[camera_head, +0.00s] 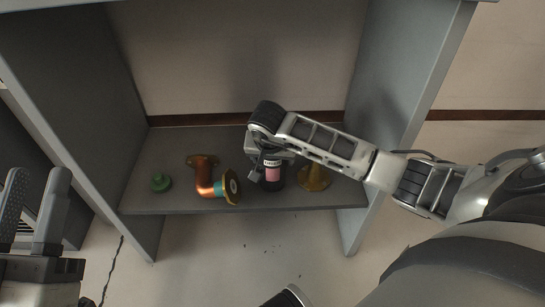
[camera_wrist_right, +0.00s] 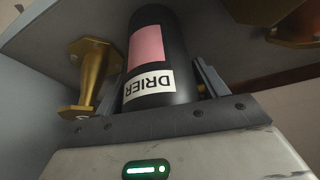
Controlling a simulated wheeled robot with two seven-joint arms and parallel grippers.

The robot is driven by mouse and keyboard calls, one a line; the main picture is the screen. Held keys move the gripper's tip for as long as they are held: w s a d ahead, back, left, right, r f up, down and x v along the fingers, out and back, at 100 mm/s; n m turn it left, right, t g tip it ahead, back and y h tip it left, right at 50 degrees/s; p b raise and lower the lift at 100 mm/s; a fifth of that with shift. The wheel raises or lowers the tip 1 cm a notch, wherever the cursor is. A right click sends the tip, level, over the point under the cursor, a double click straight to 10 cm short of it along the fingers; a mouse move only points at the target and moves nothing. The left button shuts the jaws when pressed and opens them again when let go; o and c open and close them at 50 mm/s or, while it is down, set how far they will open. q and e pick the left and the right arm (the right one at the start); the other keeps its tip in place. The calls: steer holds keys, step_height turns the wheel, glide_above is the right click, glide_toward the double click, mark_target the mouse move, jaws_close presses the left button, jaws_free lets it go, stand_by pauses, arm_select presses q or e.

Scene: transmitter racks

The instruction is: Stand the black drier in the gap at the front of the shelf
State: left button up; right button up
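The black drier (camera_head: 273,174), a cylinder with a pink band and a white DRIER label, is upright at the shelf's front, between the copper elbow and a brass piece. It also shows large in the right wrist view (camera_wrist_right: 160,60). My right gripper (camera_head: 268,170) is around the drier from above and behind in the head view; its fingers flank the cylinder, but whether they press on it is unclear. The drier's top is hidden by my wrist. My left gripper (camera_head: 38,182) is open and empty at the left edge, away from the shelf.
Grey side panels (camera_head: 415,70) bound the shelf.

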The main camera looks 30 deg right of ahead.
steer(key=shift+o, duration=0.9)
steer(key=shift+r, duration=0.1)
steer(key=p+v, duration=0.4)
steer(key=v, duration=0.3)
steer(key=shift+r, duration=0.3)
arm_select(q)
step_height(320, 180, down, 8)
steer(key=s+n+g+y+p, duration=0.1)
steer(key=s+n+g+y, duration=0.1)
steer(key=n+g+y, duration=0.1)
steer(key=shift+s+d+r+n+g+y+p, duration=0.2)
steer(key=shift+d+r+n+g+y+p, duration=0.15)
steer(key=shift+n+g, duration=0.55)
arm_select(e)
steer(key=v, duration=0.4)
steer(key=shift+s+a+r, duration=0.15)
steer(key=shift+a+r, duration=0.05)
steer(key=shift+r, duration=0.05)
arm_select(q)
steer(key=shift+f, duration=0.1)
